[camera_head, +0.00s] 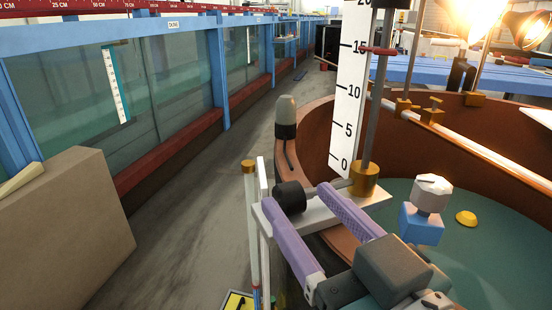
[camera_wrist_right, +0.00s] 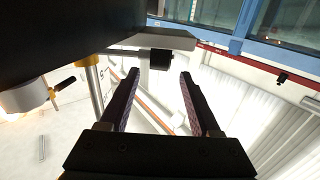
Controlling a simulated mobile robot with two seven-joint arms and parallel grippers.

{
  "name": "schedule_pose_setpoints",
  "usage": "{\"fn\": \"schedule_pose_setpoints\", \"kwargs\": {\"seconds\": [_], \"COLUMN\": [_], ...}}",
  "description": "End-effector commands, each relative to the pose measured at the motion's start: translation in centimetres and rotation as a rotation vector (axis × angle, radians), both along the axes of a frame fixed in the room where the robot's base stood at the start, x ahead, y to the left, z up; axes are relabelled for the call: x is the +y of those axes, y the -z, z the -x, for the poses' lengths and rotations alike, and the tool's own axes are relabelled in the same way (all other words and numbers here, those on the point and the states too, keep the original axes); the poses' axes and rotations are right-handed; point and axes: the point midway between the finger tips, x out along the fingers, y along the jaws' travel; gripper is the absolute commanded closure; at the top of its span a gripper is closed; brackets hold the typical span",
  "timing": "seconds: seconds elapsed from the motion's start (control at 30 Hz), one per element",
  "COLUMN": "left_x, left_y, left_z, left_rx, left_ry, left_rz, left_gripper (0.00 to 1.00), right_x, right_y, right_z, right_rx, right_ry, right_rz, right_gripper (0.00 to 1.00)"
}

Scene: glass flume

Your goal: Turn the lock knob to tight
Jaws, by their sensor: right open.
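The lock knob (camera_head: 290,197) is a short black cylinder on a pale bracket (camera_head: 375,197) by the foot of the scale post. My right gripper (camera_head: 297,194) is open, with its two purple fingers reaching towards the knob from the lower right. In the right wrist view the knob (camera_wrist_right: 161,60) shows as a dark block just at the mouth of the open fingers (camera_wrist_right: 159,73), with a gap on each side. No contact shows. I cannot read any tight or loose mark on the knob. My left gripper is not in view.
A brown curved tank wall (camera_head: 480,120) lies to the right. A cardboard-coloured box (camera_head: 65,235) stands at left, before the glass flume (camera_head: 170,85). The floor between is clear.

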Motion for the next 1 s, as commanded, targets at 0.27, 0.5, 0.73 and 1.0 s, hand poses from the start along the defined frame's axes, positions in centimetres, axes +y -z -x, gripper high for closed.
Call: {"fn": "schedule_pose_setpoints", "kwargs": {"seconds": [0.27, 0.5, 0.73, 1.0], "left_x": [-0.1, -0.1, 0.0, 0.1], "left_y": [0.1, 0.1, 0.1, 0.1], "left_z": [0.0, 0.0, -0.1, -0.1], "left_rx": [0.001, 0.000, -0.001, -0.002], "left_ry": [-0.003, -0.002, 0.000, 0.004], "left_rz": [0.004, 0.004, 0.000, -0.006], "left_gripper": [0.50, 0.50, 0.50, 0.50], "right_x": [1.3, 1.5, 1.5, 1.5], "right_y": [0.1, 0.1, 0.0, 0.0], "right_z": [-3.8, -4.3, -4.3, -4.3], "right_rx": [0.000, 0.001, 0.001, 0.001], "right_ry": [0.002, 0.002, 0.002, 0.002], "right_rz": [0.001, -0.001, 0.000, 0.000], "right_gripper": [0.36, 0.36, 0.47, 0.78]}}
